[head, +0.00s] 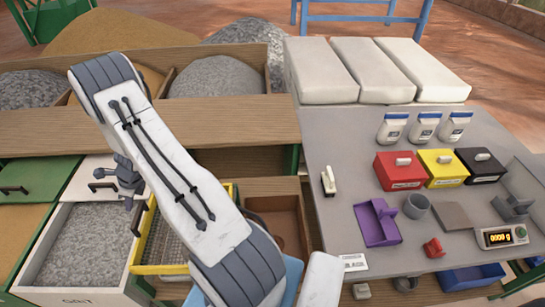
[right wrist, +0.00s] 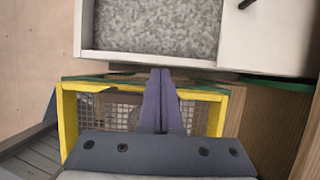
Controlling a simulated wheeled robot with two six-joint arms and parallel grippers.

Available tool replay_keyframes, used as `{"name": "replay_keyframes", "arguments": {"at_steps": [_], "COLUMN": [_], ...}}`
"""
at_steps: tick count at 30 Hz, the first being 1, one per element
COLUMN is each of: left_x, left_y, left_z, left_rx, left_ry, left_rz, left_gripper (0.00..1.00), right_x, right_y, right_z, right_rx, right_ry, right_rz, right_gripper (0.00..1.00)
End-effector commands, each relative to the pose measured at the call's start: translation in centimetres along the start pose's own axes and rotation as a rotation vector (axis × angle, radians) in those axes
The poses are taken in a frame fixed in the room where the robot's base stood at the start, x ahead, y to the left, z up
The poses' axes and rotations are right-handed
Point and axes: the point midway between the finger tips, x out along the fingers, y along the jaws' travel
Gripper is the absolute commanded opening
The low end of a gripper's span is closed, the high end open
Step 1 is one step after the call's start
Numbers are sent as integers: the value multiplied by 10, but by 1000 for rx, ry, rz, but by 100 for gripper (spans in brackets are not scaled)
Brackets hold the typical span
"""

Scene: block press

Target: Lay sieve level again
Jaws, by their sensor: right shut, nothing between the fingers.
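The sieve has a yellow frame and grey wire mesh; in the head view it (head: 158,269) sits right of the open grit drawer (head: 50,260), partly hidden by my right arm. My right gripper (head: 127,180) is shut and empty. In the right wrist view its closed fingers (right wrist: 160,75) reach across the sieve's far rim toward the drawer. My left gripper is out of view.
A wooden ledge (head: 240,122) runs behind the drawers, with bins of gravel (head: 215,77) beyond. White sacks (head: 375,70) lie at the back.

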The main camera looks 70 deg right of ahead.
Motion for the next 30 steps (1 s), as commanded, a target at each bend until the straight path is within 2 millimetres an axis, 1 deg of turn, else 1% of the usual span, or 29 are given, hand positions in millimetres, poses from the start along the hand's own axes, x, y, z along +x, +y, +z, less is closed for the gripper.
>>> {"name": "replay_keyframes", "arguments": {"at_steps": [14,17,19,25,26,27,30], "left_x": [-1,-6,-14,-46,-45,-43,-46], "left_y": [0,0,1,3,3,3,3], "left_z": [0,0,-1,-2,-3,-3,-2], "left_rx": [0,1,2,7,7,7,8], "left_ry": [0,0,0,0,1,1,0], "left_rz": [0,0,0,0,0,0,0], "left_gripper": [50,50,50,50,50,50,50], "right_x": [-2,-7,-15,-46,-46,-46,-52], "right_y": [-2,-2,-2,-2,-2,-2,-2], "right_z": [-1,1,4,18,22,31,50], "right_rx": [3,3,3,3,-1,-3,-5], "right_ry": [0,0,-1,0,-1,-3,-4], "right_rz": [-1,-2,-2,-2,-2,-3,-3], "right_gripper": [0,0,0,0,0,0,0]}}
